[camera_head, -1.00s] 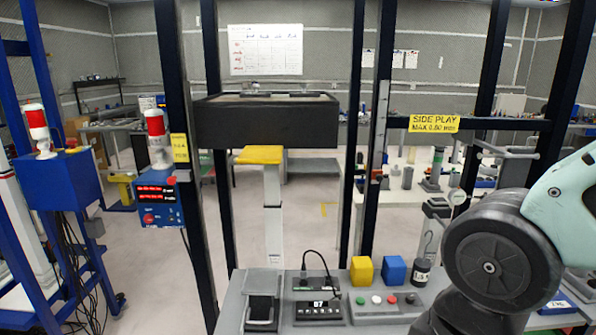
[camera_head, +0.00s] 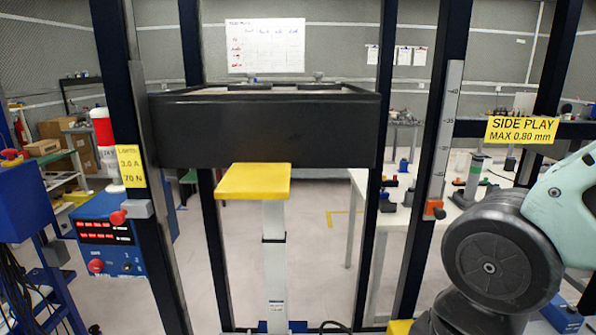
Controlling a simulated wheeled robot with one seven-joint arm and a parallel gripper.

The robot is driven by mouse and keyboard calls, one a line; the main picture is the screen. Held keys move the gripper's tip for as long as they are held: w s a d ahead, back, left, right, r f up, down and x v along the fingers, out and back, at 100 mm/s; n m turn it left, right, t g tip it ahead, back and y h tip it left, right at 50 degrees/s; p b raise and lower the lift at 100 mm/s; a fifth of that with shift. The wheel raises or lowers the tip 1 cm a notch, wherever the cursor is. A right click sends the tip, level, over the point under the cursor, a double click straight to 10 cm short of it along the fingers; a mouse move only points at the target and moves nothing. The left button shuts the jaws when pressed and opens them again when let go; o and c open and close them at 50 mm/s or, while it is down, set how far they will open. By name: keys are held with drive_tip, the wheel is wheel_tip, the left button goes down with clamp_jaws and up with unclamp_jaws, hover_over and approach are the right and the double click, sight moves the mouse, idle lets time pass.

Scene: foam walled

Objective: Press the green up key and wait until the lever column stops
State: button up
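A white column (camera_head: 274,265) with a yellow plate (camera_head: 252,182) on top stands upright in the middle of the head view. The plate shows just below the lower edge of a large black box (camera_head: 265,128); I cannot tell whether they touch. The green up key is not visible in the current view. My gripper is out of view; only my arm's upper links show at the right edge.
Dark upright posts (camera_head: 430,180) frame the black box. A blue unit (camera_head: 110,235) with red displays is at the left. A yellow SIDE PLAY sign (camera_head: 521,130) hangs at the right. A whiteboard (camera_head: 265,46) is behind.

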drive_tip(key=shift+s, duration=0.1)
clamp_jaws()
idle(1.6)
